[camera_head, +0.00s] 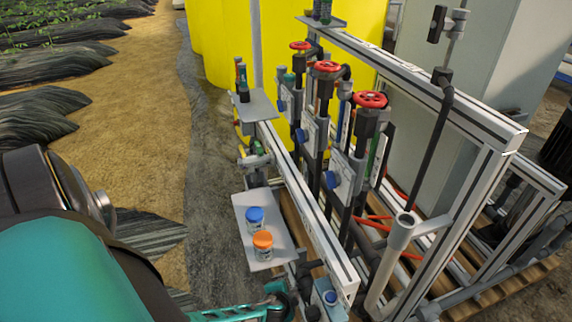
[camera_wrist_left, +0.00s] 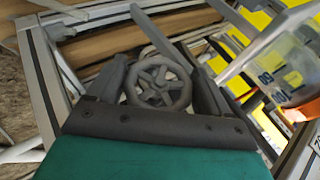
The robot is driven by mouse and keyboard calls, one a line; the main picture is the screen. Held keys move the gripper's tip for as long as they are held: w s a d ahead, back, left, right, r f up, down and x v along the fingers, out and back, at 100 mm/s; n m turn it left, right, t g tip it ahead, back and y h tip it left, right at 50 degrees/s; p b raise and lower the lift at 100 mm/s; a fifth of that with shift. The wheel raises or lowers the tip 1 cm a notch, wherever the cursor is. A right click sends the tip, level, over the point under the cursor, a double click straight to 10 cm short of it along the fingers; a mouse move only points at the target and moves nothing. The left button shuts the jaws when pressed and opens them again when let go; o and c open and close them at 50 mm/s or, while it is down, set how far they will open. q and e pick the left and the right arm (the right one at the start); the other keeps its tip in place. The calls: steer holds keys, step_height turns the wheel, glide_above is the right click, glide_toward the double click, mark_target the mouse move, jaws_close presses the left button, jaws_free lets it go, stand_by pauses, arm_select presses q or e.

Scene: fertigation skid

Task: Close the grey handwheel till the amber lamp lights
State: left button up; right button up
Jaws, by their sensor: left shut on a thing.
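The grey handwheel (camera_wrist_left: 160,83), a spoked wheel, shows in the left wrist view between the two dark fingers of my left gripper (camera_wrist_left: 159,68). The fingers are shut on its rim from both sides. In the head view my left gripper (camera_head: 279,293) is at the bottom edge, low beside the skid's front rail; I cannot make out the grey wheel apart from it there. No lit amber lamp can be made out in either view. My right gripper is in neither view.
A grey shelf (camera_head: 241,225) with a blue-capped jar (camera_head: 255,217) and an orange-capped jar (camera_head: 263,245) stands just above my left gripper. Several red handwheels (camera_head: 326,67) top the pipes behind. A white rail (camera_head: 308,213) runs alongside. Open ground lies left.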

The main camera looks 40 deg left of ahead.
arm_select(q)
steer(key=shift+y+b, duration=0.3)
steer(key=shift+b, duration=0.1)
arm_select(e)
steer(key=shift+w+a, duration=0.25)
arm_select(q)
steer(key=o, duration=1)
steer(key=shift+c, duration=0.2)
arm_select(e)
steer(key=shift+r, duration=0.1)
